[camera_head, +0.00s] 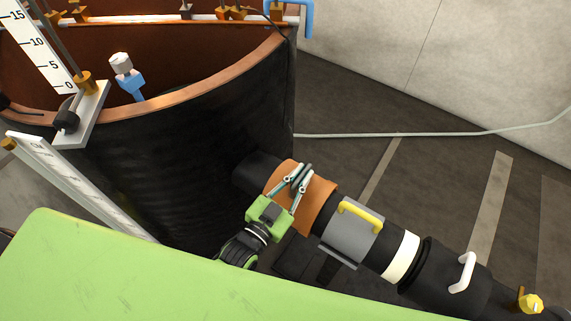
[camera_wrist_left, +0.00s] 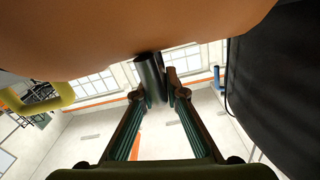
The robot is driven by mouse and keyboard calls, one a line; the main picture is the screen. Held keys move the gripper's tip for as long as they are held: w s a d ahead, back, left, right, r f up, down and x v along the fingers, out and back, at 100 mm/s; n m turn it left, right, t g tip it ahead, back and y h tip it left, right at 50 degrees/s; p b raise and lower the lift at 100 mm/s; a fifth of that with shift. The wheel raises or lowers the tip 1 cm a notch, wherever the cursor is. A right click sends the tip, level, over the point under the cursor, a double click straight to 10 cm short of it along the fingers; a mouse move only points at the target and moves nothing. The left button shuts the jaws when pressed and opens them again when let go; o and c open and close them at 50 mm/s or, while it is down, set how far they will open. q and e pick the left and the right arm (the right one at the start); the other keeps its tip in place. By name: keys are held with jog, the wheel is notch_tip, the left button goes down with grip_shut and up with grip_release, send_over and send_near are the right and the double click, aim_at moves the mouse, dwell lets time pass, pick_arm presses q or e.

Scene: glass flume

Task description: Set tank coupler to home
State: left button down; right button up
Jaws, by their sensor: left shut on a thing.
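An orange-brown sleeve (camera_head: 316,209), which looks like the tank coupler, wraps the black pipe close to where the pipe leaves the tank (camera_head: 190,150). It also fills the top of the left wrist view (camera_wrist_left: 100,30). My left gripper (camera_head: 299,179), green-bodied, reaches over the sleeve from the left. Its fingers are shut on a short dark handle (camera_wrist_left: 149,72) on the sleeve, seen between the fingertips in the left wrist view. The gripper hides part of the sleeve, and the handle's far end is hard to make out. My right gripper is not in view.
Farther along the pipe are a grey collar (camera_head: 350,235) with a yellow handle (camera_head: 361,216), a white band (camera_head: 401,257), a white handle (camera_head: 465,271) and a yellow knob (camera_head: 531,303). A green surface (camera_head: 130,275) lies in front. Dark floor right of the tank is mostly clear.

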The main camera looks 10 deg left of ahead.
pick_arm(q)
jog(key=shift+s+d, duration=0.1)
jog(key=shift+d, duration=0.1)
jog(key=c, duration=2)
grip_release()
jog(key=shift+d, duration=0.15)
jog(key=shift+c, duration=0.2)
jog(key=shift+s+a, duration=0.25)
jog(key=v, duration=1.1)
jog(key=shift+s, duration=0.25)
